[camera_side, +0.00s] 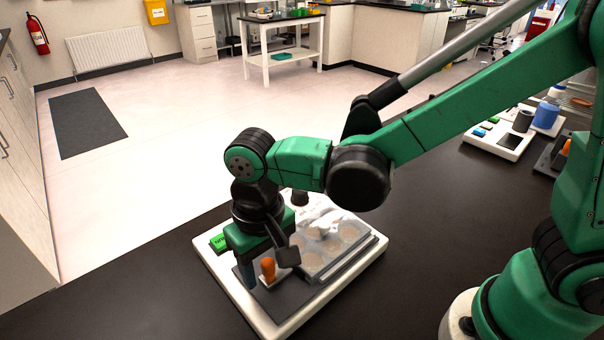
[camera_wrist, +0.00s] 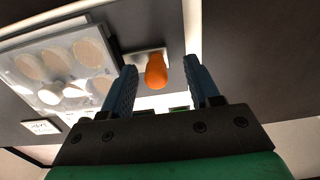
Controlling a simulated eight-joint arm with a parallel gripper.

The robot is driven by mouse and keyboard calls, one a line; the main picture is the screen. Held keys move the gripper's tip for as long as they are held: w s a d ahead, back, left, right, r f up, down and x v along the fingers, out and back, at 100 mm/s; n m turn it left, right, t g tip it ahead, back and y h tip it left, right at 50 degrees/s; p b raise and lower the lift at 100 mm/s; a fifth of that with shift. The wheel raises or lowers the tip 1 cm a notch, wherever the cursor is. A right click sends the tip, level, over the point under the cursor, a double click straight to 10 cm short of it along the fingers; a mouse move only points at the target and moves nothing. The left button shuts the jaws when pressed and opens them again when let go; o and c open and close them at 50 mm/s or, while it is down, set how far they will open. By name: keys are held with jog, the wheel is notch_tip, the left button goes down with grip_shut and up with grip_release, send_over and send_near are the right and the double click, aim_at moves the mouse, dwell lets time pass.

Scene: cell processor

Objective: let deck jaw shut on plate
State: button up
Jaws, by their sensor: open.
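The clear plate (camera_side: 340,240) with several round pale wells sits on the dark deck (camera_side: 292,303) of a white-based unit. It also shows at the upper left of the wrist view (camera_wrist: 62,66). An orange knob (camera_side: 268,268) stands on a small light metal piece (camera_wrist: 140,57) beside the plate's edge; I take this piece to be the deck jaw. Whether it touches the plate I cannot tell. My gripper (camera_wrist: 160,66) is open, its blue fingers on either side of the knob (camera_wrist: 156,72), with gaps showing. In the side view my wrist partly hides the plate and deck.
The unit's white base (camera_side: 232,284) has a green panel (camera_side: 218,242) at its left corner. Another white unit (camera_side: 500,137) and a blue container (camera_side: 546,115) stand farther back right.

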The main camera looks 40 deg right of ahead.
aim_at(265, 263)
jog(key=shift+r, duration=2.95)
